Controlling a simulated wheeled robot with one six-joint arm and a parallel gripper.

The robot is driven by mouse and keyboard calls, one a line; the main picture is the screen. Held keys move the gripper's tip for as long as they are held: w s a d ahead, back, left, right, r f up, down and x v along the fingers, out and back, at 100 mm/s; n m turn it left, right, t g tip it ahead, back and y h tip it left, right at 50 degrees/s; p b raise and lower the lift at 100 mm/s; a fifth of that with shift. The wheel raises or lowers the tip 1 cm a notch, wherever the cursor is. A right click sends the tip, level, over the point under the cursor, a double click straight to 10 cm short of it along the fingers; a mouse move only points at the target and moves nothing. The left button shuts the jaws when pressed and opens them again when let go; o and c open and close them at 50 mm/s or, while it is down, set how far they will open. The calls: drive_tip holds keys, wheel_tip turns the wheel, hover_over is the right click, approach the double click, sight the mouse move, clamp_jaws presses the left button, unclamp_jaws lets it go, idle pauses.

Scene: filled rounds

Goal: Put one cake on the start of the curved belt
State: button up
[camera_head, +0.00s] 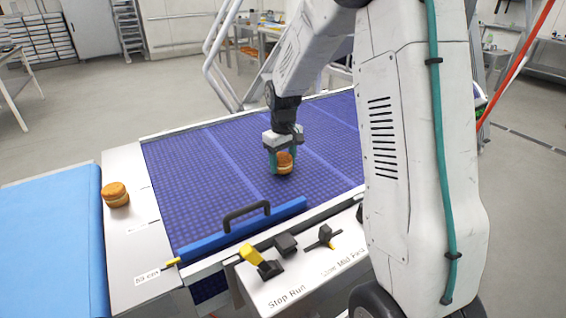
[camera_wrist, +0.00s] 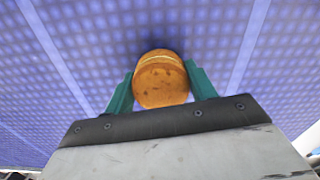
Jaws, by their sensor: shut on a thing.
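My gripper (camera_head: 282,160) is shut on a round golden-brown cake with a pale filling line (camera_head: 284,165), over the blue belt (camera_head: 220,170). In the wrist view the cake (camera_wrist: 160,80) sits between the two green fingers of my gripper (camera_wrist: 160,86). The cake is low over the belt; I cannot tell whether it touches. A second cake (camera_head: 115,194) rests on the white ledge (camera_head: 125,235) left of the belt, apart from my gripper.
A blue bar with a black handle (camera_head: 243,228) lies across the belt's near end. A control panel (camera_head: 300,270) with levers marked Stop Run stands at the front. A light-blue surface (camera_head: 50,240) is at left. White rails (camera_head: 225,50) stand behind.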

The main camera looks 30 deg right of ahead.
drive_tip(key=shift+f, duration=0.3)
drive_tip(key=shift+f, duration=0.2)
drive_tip(key=o, duration=0.7)
